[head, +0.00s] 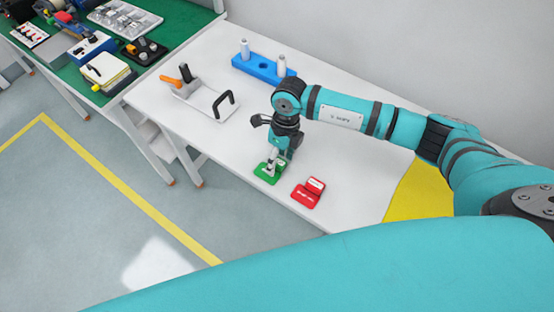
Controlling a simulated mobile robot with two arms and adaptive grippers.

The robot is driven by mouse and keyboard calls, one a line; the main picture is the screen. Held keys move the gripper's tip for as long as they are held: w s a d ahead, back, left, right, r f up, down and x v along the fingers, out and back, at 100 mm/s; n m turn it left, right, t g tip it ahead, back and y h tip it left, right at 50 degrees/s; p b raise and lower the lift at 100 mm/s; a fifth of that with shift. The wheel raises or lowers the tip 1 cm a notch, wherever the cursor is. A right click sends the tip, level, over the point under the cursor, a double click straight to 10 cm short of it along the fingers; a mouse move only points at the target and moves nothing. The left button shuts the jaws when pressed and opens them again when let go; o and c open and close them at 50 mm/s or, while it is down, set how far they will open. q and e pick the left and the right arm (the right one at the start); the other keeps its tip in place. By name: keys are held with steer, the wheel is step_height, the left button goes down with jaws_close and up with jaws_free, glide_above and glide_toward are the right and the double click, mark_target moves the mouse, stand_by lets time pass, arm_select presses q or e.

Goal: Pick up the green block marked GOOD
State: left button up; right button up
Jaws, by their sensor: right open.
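The green block (263,176) lies on the white table, with pale marking on it that is too small to read. My right gripper (273,166) points down right over the green block and partly hides it. Its fingers are open; I cannot tell whether they touch the block. A red block (306,193) with white marking sits just to the right of the green one, near the table's front edge. My left gripper does not show.
A blue holder (263,68) with white pegs stands at the back of the white table (200,140). A white tray (213,105) with a black handle is to the left. A yellow area (422,194) lies at right. A green-topped bench (180,20) with several items is at upper left.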

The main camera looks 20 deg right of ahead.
steer(key=c, duration=1.1)
steer(key=shift+c, duration=0.2)
